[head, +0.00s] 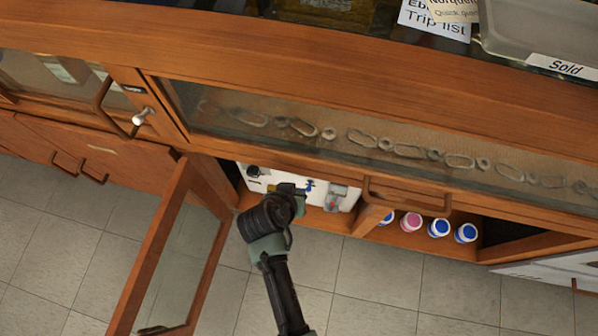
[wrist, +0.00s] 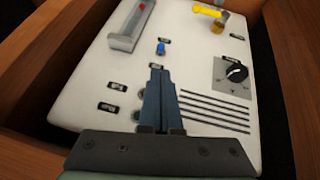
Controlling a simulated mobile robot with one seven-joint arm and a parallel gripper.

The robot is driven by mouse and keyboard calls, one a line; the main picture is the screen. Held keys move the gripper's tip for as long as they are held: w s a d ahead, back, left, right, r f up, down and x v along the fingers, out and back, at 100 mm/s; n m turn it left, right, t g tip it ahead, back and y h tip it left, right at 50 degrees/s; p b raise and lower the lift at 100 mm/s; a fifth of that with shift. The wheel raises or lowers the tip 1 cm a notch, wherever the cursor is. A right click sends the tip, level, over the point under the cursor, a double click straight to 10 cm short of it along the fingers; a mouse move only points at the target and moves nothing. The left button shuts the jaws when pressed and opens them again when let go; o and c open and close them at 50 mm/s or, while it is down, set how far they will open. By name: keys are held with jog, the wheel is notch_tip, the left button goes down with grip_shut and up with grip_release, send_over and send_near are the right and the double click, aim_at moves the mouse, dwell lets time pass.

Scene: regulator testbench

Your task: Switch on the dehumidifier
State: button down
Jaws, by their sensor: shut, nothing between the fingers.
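A white control panel (head: 262,183) sits inside the open cabinet bay; it fills much of the wrist view (wrist: 75,100). It bears a blue button (wrist: 161,48), a black rotary knob (wrist: 237,73), a yellow handle (wrist: 208,11), a grey slide housing with a red part (wrist: 126,28) and dark slots. Several small black labels are too blurred to read, so I cannot tell which control is the dehumidifier's. My gripper (wrist: 156,70) is shut and empty over the panel, its tips just short of the blue button in the picture. Small round grey parts beside the fingers are partly hidden. My gripper also shows in the head view (head: 292,188).
A glass-fronted door (head: 175,250) stands open to the left of the bay. A wooden frame with a handle (head: 420,195) is to the right, above several bottles (head: 438,228) with blue or pink caps. A glass-topped counter (head: 400,150) overhangs the bay.

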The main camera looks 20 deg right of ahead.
aim_at(308, 187)
jog(key=b+x, duration=0.3)
jog(key=x, duration=0.4)
jog(key=shift+w+d+f, duration=0.15)
jog(key=shift+f, duration=0.15)
jog(key=shift+s+a+f+t+h+b, duration=0.3)
jog(key=shift+f+t+h+b, duration=0.3)
jog(key=shift+b, duration=1.2)
jog(key=t+h+b, duration=0.1)
jog(key=b, duration=0.3)
jog(key=s+f+t+h+b, duration=0.1)
jog(key=b, duration=0.3)
jog(key=t+b, duration=0.1)
jog(key=b, duration=0.3)
jog(key=shift+s+a+f+t+h, duration=0.15)
jog(key=shift+a+f+t+h, duration=0.2)
jog(key=shift+f+t+h, duration=0.05)
jog(key=shift+r+p, duration=0.55)
jog(key=shift+r, duration=0.25)
